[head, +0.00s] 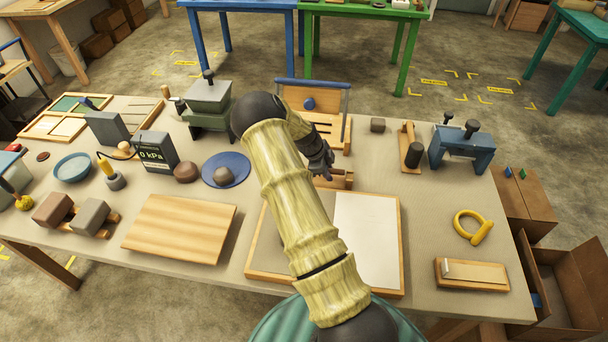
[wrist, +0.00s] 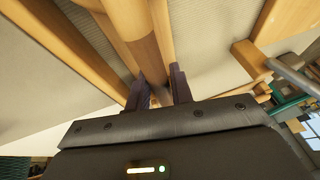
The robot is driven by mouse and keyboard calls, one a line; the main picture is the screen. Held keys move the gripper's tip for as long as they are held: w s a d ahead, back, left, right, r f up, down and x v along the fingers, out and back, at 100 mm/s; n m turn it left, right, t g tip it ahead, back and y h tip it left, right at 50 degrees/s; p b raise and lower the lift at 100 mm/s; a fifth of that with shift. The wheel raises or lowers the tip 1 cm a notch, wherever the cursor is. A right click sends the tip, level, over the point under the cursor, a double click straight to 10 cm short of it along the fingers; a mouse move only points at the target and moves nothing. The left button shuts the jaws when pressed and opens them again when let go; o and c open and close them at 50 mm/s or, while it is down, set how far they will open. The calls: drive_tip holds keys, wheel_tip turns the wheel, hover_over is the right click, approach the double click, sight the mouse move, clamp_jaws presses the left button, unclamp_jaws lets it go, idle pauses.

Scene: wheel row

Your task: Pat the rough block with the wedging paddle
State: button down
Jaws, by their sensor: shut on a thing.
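My gripper (head: 322,172) is low over the back edge of the framed board, partly hidden by my arm. In the wrist view my gripper (wrist: 160,92) is shut on a rounded wooden handle, which I take to be the wedging paddle (wrist: 135,28). In the head view a wooden piece, likely the paddle (head: 341,180), shows just beside the fingers. A brown block (head: 54,210) and a grey block (head: 91,216) rest on wooden strips at the left front; which is the rough block I cannot tell. They are far from my gripper.
The framed board (head: 402,240) lies under my arm, with a plain wooden board (head: 180,228) to its left. A gauge box (head: 155,152) and a blue plate (head: 240,160) stand behind.

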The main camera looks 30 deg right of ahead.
drive_tip(key=shift+r+p, duration=0.95)
drive_tip(key=shift+r, duration=1.1)
drive_tip(key=shift+w+r, duration=0.15)
drive_tip(key=shift+r, duration=0.35)
drive_tip(key=shift+s+r+p, duration=0.3)
drive_tip(key=shift+r+p, duration=0.3)
drive_tip(key=shift+r, duration=0.15)
drive_tip(key=s+a+r+p, duration=0.3)
drive_tip(key=s+r+p, duration=0.1)
drive_tip(key=s+r, duration=0.2)
drive_tip(key=s+a+r+p, duration=0.3)
drive_tip(key=s+r+p, duration=0.1)
drive_tip(key=s+r, duration=0.2)
drive_tip(key=shift+s+a+p, duration=0.25)
drive_tip(key=shift+s+p, duration=0.15)
drive_tip(key=shift+s, duration=0.25)
drive_tip(key=shift+a+f, duration=0.1)
